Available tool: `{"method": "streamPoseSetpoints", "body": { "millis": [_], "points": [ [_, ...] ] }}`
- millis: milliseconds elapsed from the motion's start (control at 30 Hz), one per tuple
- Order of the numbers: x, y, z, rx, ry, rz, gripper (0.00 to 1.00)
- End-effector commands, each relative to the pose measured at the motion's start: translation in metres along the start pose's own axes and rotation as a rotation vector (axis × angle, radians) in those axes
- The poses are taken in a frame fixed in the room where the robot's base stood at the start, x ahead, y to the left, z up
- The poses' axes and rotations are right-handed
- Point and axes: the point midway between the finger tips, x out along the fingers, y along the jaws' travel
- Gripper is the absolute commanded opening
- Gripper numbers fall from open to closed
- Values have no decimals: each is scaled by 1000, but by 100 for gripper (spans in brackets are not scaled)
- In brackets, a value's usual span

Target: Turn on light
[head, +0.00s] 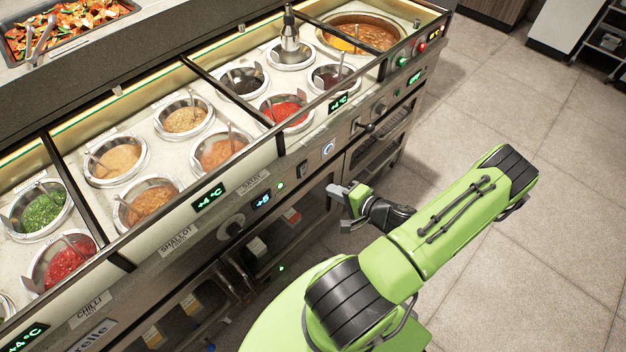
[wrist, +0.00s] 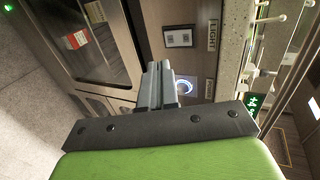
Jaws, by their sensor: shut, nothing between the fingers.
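The switch under the LIGHT label (wrist: 211,37) is a small plate with a dark and a pale part (wrist: 178,38) on the steel front panel. In the head view a small dark switch (head: 301,168) sits on that panel, left of a button with a glowing blue-white ring (head: 328,148). The ring button (wrist: 184,87) also shows in the wrist view, partly hidden by my fingers. My gripper (head: 343,194) is shut and empty in front of the panel, below and right of the ring button. In the wrist view its fingers (wrist: 157,78) appear apart from the switch.
Sauce wells (head: 285,110) with ladles fill the counter top behind a glass-edged rail. A round knob (head: 231,227) and green displays (head: 209,198) sit on the front panel. Glass-fronted doors (wrist: 80,35) lie below.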

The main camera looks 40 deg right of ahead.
Motion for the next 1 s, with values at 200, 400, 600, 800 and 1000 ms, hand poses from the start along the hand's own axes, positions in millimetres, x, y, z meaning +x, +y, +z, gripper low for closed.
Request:
{"method": "streamPoseSetpoints", "body": {
  "millis": [200,400,600,800,1000],
  "points": [
    [51,2,1,-3,-4,-1,0],
    [81,-7,0,-3,-1,0,0],
    [90,-11,0,0,2,0,0],
    [89,-11,0,1,1,0,0],
    [95,-11,0,1,0,0,0]
  ]
}}
